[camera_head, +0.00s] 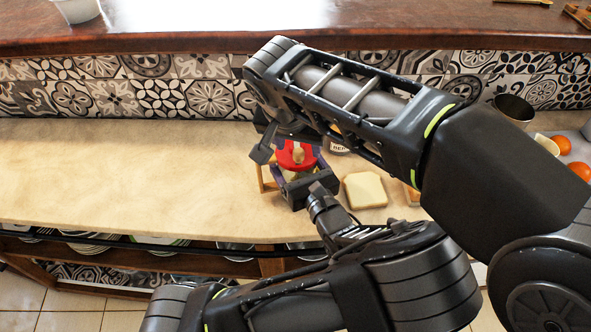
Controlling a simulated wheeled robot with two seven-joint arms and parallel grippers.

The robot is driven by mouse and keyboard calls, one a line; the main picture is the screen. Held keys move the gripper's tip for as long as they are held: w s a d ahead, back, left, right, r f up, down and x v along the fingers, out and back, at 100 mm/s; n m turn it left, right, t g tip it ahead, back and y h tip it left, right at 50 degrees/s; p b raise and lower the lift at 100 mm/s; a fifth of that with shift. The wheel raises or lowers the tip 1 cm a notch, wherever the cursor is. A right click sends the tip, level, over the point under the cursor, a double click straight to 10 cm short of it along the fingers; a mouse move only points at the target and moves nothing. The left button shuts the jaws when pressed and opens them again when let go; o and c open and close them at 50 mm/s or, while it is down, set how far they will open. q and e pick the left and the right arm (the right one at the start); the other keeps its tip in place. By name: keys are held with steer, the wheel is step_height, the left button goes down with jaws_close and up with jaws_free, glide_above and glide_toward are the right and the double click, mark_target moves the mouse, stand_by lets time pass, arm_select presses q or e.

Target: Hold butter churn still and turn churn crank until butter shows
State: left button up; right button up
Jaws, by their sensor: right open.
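The butter churn (299,156) stands on the counter at the middle of the head view. Its red top and a small light-wood piece show; its lower part and crank are largely hidden by my grippers. My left gripper (297,175) comes up from below, with dark fingers on either side of the churn's body. I cannot tell whether they press on it. My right gripper (264,146) hangs beneath its wrist at the churn's upper left. It is open, close to the churn, and partly hidden by its own arm. No butter can be made out.
A bread slice (365,190) lies right of the churn, with a jar (339,147) behind it. The counter (120,170) is clear on the left. Plates sit on the shelf below.

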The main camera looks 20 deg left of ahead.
steer(key=shift+r, duration=2.1)
arm_select(q)
steer(key=o, duration=2)
steer(key=shift+o, duration=0.2)
